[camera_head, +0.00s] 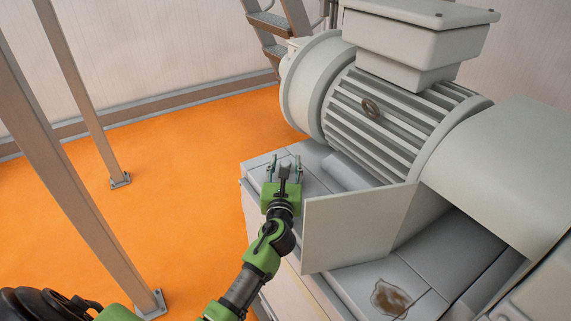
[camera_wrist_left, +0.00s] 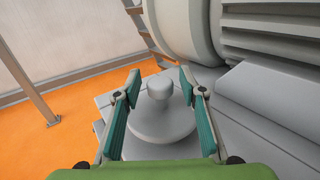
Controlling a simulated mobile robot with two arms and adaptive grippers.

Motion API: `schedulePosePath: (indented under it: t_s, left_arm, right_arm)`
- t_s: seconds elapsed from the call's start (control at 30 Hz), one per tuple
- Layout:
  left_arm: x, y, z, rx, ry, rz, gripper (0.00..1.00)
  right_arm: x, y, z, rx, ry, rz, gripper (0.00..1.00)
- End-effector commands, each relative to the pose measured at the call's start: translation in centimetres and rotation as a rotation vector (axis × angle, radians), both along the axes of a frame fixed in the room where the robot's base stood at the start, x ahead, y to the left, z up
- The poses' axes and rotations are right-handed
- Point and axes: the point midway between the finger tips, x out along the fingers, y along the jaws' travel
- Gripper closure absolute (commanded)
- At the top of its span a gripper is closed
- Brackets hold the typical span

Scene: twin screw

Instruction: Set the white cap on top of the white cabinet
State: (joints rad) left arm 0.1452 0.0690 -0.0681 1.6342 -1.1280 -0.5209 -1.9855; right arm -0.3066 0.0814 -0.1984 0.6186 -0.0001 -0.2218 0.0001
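The white cap (camera_wrist_left: 160,122), a round disc with a knob on top, shows in the left wrist view between the fingers of my left gripper (camera_wrist_left: 160,96). The teal finger pads are spread on either side of the knob, with gaps visible. The cap appears to rest on a pale, flat machine base. In the head view my left gripper (camera_head: 284,174) is over the corner of that base (camera_head: 258,165), and the cap (camera_head: 285,172) shows small between its fingers. I cannot tell which pale box, if any, is the white cabinet. My right gripper is not in view.
A big pale motor (camera_head: 375,110) with cooling fins stands right behind the gripper. An upright pale panel (camera_head: 355,228) is close to the right of my left wrist. Grey posts (camera_head: 75,175) stand at left on open orange floor (camera_head: 180,190). Stairs (camera_head: 275,25) rise behind.

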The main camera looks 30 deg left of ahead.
Motion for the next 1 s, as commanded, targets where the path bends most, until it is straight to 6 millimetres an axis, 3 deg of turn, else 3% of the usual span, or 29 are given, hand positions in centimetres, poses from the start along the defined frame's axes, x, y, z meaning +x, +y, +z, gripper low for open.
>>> schedulePosePath:
  t_s: [0.27, 0.7, 1.0]
  left_arm:
    - [-0.3, -0.1, 0.3, -0.001, 0.001, 0.000, 0.62]
    - [-8.3, -3.6, 0.1, -0.003, 0.002, -0.002, 0.62]
    - [-10.9, -4.8, 0.3, -0.001, 0.001, -0.001, 0.62]
  right_arm:
    - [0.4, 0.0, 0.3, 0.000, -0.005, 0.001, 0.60]
    - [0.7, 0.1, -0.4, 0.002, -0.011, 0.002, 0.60]
    - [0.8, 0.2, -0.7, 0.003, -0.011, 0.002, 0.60]
